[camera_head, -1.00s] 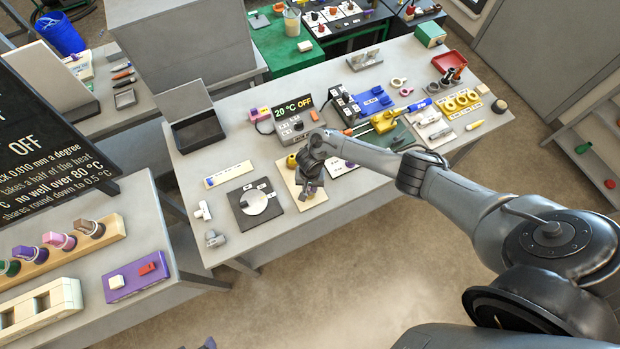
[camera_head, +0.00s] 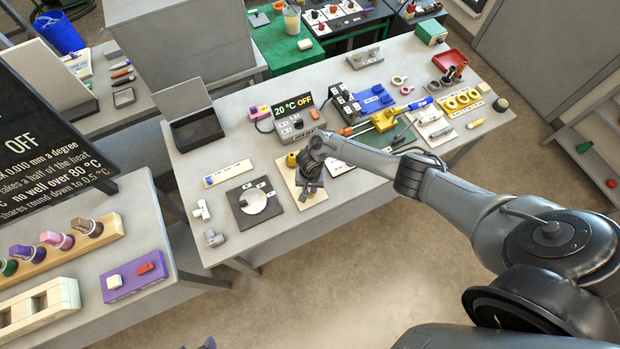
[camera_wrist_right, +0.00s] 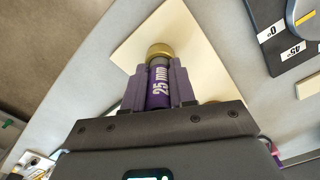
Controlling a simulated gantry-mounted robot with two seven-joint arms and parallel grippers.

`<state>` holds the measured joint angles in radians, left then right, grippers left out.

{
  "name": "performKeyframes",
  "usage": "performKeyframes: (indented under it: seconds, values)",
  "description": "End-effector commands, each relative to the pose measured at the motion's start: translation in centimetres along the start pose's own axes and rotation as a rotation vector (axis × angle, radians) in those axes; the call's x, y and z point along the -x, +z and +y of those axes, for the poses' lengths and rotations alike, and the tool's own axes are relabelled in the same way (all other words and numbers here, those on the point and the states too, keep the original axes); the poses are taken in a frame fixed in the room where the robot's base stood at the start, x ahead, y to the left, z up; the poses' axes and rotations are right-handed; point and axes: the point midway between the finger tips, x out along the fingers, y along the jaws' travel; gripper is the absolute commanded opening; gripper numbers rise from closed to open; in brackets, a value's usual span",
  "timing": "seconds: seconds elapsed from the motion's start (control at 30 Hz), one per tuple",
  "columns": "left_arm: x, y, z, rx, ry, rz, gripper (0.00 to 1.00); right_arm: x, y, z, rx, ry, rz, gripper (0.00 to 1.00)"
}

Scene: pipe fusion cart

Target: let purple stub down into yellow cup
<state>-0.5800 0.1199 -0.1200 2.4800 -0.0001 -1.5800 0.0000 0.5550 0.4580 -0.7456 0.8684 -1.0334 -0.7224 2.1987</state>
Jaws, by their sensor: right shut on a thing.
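My right gripper (camera_wrist_right: 159,85) is shut on the purple stub (camera_wrist_right: 158,88), marked "25 mm", between its two purple-grey fingers. A gold-coloured round piece (camera_wrist_right: 159,50) shows at the far end of the stub, over the cream board. I cannot tell whether it is the cup or the stub's own end, nor whether there is a gap. In the head view my right gripper (camera_head: 310,190) points down at the cream board (camera_head: 318,203) and hides the stub. A yellow round thing (camera_head: 292,160) stands on the board beside the wrist. My left gripper is not in view.
A black plate with a round pale dial (camera_head: 254,202) lies just left of the board. A control box (camera_head: 297,122) reading "20 °C OFF" stands behind. Grey fittings (camera_head: 214,238) lie near the left front corner. A yellow tool (camera_head: 383,121) lies further right.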

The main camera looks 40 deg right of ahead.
Motion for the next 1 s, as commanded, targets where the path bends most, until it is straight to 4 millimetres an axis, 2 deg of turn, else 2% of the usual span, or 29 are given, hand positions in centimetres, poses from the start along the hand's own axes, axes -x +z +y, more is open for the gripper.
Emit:
performKeyframes:
  seconds: [0.07, 0.1, 0.27, 0.67, 0.77, 1.0]
  values:
    - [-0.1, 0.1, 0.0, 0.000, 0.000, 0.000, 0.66, -0.2, 0.0, 0.0, 0.000, 0.000, 0.000, 0.00]
    - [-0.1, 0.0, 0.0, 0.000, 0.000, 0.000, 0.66, -0.1, 0.0, 0.0, 0.000, 0.000, 0.000, 0.31]
    - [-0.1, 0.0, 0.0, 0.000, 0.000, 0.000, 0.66, -0.1, 0.0, 0.0, 0.000, 0.000, 0.000, 0.55]
    - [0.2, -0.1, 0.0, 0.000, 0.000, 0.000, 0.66, 0.5, 0.0, 0.0, -0.001, -0.001, 0.000, 0.55]
    - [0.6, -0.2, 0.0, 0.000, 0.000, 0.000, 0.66, 1.7, -0.1, 0.0, 0.000, -0.002, 0.000, 0.55]
    - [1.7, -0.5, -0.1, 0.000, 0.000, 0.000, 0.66, 5.7, -0.1, 0.0, 0.000, -0.002, 0.001, 0.55]
